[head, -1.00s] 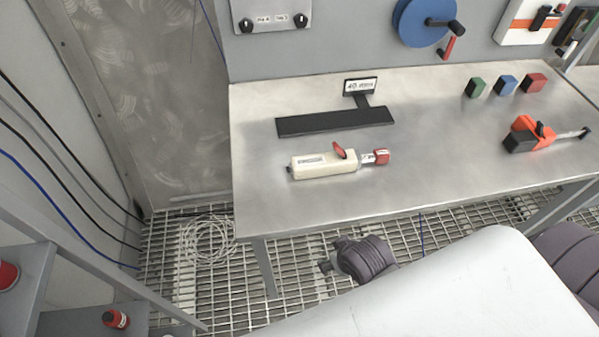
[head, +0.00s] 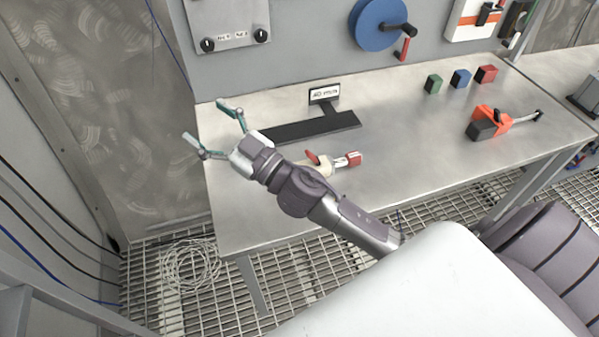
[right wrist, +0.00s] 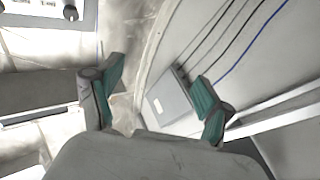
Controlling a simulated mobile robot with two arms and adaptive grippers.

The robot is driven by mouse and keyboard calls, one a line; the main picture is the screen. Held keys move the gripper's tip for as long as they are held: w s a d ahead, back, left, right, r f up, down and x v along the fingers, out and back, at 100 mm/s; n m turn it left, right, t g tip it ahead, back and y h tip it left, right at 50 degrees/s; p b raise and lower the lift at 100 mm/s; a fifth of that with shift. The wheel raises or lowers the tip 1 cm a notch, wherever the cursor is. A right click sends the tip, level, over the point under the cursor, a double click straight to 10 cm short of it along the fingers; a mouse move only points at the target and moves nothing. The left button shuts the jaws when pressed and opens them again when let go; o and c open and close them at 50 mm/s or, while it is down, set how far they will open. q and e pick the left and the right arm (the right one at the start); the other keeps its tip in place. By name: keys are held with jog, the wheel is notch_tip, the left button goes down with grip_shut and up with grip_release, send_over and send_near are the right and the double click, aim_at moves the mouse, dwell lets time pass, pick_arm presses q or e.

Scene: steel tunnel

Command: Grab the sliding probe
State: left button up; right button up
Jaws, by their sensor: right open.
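A cream-bodied tool with a red lever and a red-tipped metal rod, which looks like the sliding probe (head: 353,159), lies on the steel bench (head: 400,130). My right arm hides most of its body in the head view; the rod, the red tip and part of the lever show. My right gripper (head: 204,119) is open and empty over the bench's left end, to the left of the probe and apart from it. Its two green fingers are spread in the right wrist view (right wrist: 157,70), with no probe between them. My left gripper is not in view.
A black flat bar (head: 300,128) with a "40 mm" sign (head: 324,93) lies behind the probe. An orange tool (head: 490,122) and green, blue and red blocks (head: 460,79) are farther right. A panel with a blue reel (head: 378,24) stands behind the bench.

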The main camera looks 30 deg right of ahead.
aim_at(327, 167)
jog(key=s+a+r+n+g+y, duration=0.2)
jog(key=a+n+g+y, duration=0.4)
jog(key=n+g+y, duration=0.15)
notch_tip(327, 167, down, 6)
jog(key=s+a+n+g+h, duration=0.2)
jog(key=n+g, duration=0.5)
jog(key=g, duration=0.1)
jog(key=w+d+f+m+g+h, duration=0.25)
jog(key=d+f+h, duration=0.45)
jog(key=d, duration=0.4)
jog(key=d+m+g+h, duration=0.1)
jog(key=d+m+h, duration=0.55)
jog(key=d, duration=1.05)
jog(key=shift+n+h, duration=0.7)
jog(key=shift+n, duration=0.25)
jog(key=f, duration=0.2)
jog(key=f+p, duration=0.1)
jog(key=f, duration=0.4)
jog(key=shift+a+f+p, duration=0.15)
jog(key=shift+a+p, duration=0.1)
jog(key=shift+p, duration=0.1)
jog(key=f, duration=0.1)
jog(key=f+p, duration=0.2)
jog(key=f, duration=0.1)
jog(key=shift+w+a, duration=0.25)
jog(key=shift+w, duration=0.05)
jog(key=shift+f, duration=0.65)
jog(key=shift+w+r, duration=0.1)
grip_shut()
